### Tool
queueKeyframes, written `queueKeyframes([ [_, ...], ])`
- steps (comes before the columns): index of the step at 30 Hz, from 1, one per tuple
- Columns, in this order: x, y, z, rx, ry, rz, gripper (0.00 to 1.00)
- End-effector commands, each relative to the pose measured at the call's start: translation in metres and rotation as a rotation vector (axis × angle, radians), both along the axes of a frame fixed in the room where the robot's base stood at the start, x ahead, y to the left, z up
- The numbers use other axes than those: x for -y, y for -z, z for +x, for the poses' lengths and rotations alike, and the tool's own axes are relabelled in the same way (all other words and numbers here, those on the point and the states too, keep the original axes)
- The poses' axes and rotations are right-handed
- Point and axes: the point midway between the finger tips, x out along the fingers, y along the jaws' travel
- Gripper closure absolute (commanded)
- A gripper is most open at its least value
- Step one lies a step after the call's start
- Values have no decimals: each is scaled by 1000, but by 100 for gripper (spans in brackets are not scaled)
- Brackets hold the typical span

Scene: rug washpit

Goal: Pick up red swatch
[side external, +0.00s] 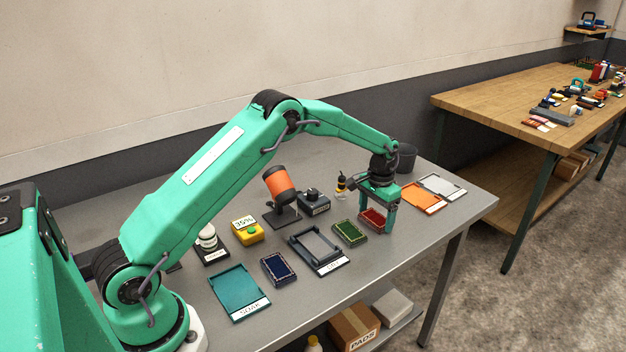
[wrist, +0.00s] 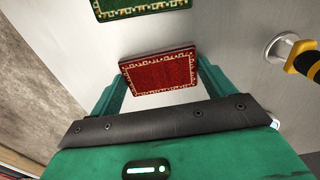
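The red swatch (side external: 373,218) is a small dark red rectangle with a pale patterned border. In the side view it is low at the table top, partly behind a finger. It also shows in the wrist view (wrist: 160,73), lying between the fingers. My gripper (side external: 377,216) points down over it, with fingers spread to either side. In the wrist view my gripper (wrist: 161,70) has one finger close to each short edge of the swatch. Whether the fingers touch it, I cannot tell.
A green swatch (side external: 349,233) lies just left of the red one and a blue swatch (side external: 278,268) farther left. A grey SPIN tray (side external: 332,266) lies between them. A yellow-black bottle (side external: 341,184) stands behind.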

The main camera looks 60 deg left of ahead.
Motion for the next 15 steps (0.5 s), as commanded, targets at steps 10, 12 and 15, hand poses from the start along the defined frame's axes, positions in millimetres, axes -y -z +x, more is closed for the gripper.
queueKeyframes([
  [10,0,0,0,0,0,0,41],
  [12,0,-1,0,1,0,0,42],
  [15,0,-4,0,1,0,0,42],
])
